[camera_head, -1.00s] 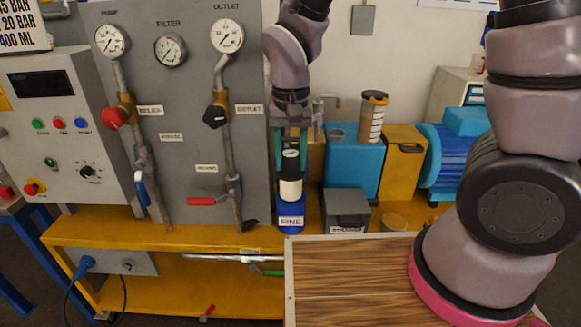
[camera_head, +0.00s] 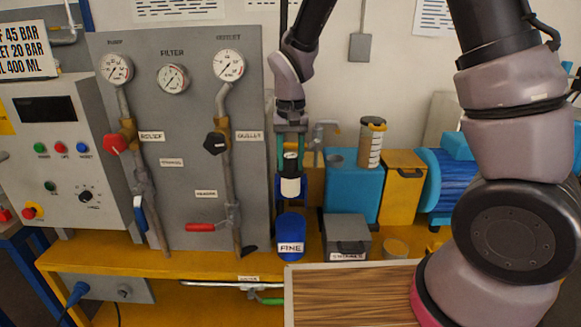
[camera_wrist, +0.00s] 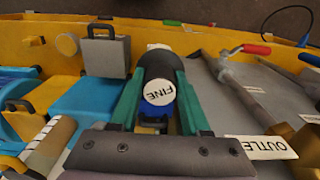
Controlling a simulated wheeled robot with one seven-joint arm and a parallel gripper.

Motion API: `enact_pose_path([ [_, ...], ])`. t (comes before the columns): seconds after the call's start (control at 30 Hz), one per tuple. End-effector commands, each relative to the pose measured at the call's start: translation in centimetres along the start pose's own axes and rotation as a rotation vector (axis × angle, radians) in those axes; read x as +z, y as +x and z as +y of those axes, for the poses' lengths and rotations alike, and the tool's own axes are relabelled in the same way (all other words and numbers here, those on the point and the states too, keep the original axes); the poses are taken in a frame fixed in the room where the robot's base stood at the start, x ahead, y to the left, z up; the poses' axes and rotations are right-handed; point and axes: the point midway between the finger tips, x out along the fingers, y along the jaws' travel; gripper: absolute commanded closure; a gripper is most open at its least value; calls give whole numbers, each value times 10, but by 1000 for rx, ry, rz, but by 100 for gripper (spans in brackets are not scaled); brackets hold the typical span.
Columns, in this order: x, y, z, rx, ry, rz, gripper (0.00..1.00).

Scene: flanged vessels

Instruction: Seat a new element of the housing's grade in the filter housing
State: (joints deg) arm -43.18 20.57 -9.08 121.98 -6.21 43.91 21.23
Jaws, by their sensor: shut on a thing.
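My gripper (camera_head: 290,150) is shut on a filter element (camera_head: 290,187), which hangs upright from its green fingers. The element has a dark upper part and a white lower end. In the wrist view its round white top reads FINE (camera_wrist: 159,92), between the fingers. The blue filter housing (camera_head: 291,240), labelled FINE, stands on the yellow bench directly below. A small gap shows between the element's lower end and the housing's top. The inside of the housing is hidden.
A grey panel (camera_head: 190,180) with gauges, pipes and valves rises close to the left. A grey lidded box (camera_head: 347,236), a small yellow cup (camera_head: 395,249) and a blue block (camera_head: 355,188) stand to the right. A cartridge (camera_head: 370,145) stands behind. A wood-topped surface (camera_head: 345,300) is in front.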

Motion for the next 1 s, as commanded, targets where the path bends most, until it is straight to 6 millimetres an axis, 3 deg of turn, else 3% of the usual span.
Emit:
enact_pose_path([
  [1.0,-94,66,0,0,1,0,100],
])
